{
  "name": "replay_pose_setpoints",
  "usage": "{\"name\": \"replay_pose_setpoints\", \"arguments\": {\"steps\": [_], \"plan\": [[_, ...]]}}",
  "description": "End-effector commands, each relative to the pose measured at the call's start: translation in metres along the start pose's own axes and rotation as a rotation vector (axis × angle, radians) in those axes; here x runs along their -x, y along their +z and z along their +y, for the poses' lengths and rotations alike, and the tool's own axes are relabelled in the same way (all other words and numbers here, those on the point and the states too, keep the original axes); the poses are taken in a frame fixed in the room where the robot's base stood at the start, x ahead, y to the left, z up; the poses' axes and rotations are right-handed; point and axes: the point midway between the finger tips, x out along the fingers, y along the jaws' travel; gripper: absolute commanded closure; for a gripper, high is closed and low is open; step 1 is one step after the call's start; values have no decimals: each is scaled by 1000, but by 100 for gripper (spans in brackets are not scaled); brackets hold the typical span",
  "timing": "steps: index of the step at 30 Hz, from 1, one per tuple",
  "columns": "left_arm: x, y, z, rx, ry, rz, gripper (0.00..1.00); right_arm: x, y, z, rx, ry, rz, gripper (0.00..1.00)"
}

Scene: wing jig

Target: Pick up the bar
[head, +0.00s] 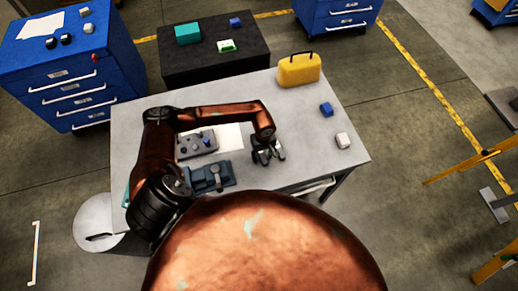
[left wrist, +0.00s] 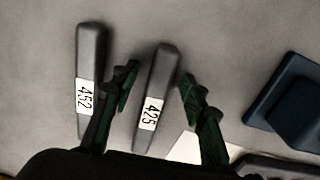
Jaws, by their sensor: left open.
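Two dark grey bars lie side by side on the table in the left wrist view. One bar (left wrist: 90,52) has a white label reading 452, and the other bar (left wrist: 160,70) has a label reading 425. My left gripper (left wrist: 160,88) is open, with its green fingers on either side of the 425 bar. The left finger comes between the two bars. I cannot tell whether the fingers touch them. In the head view my left gripper (head: 268,152) points down over the grey table (head: 300,105), and I cannot make out the bars there. My right gripper is not in view.
A blue vise-like block (head: 212,178) and a grey tray with knobs (head: 198,144) stand left of the gripper.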

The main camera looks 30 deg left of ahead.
Motion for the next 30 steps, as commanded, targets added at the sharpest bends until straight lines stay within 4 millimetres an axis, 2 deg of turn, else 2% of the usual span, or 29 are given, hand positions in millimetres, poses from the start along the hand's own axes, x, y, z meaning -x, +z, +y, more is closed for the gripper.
{"name": "replay_pose_setpoints", "arguments": {"steps": [6, 23, 30], "plan": [[-1, 0, 0, 1, 0, 0, 60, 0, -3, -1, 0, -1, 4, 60], [0, 0, 0, 1, 0, 0, 99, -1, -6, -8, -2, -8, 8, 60], [0, 0, 0, 1, 0, 0, 100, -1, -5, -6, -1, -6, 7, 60]]}}
